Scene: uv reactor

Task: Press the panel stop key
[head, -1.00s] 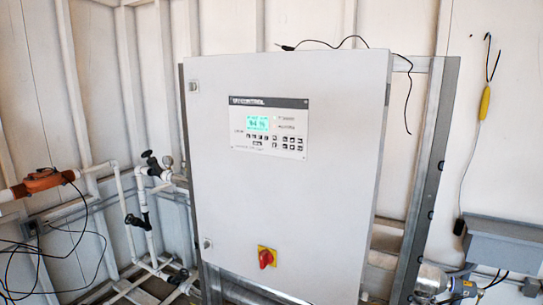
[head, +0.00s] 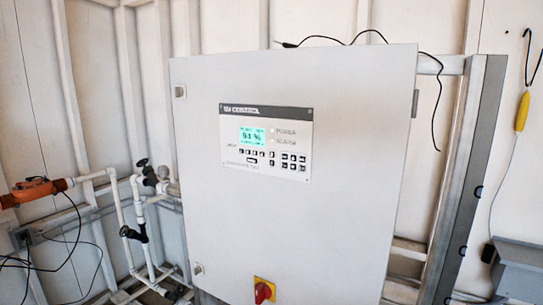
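The control panel (head: 267,175) is a tall white cabinet door in the middle of the head view. Its control plate (head: 265,143) carries a lit green display (head: 252,137), POWER and ALARM markings, and rows of small dark keys (head: 288,162). The key labels are too small to read, so I cannot tell which one is the stop key. A red rotary switch (head: 263,292) on a yellow plate is low on the door, partly cut by the bottom edge. Neither of my grippers is in view.
White pipes with black valves (head: 143,215) stand left of the cabinet, with an orange fitting (head: 33,190) farther left. A metal frame post (head: 465,180) and a grey box (head: 518,268) are on the right. A black cable runs over the cabinet top.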

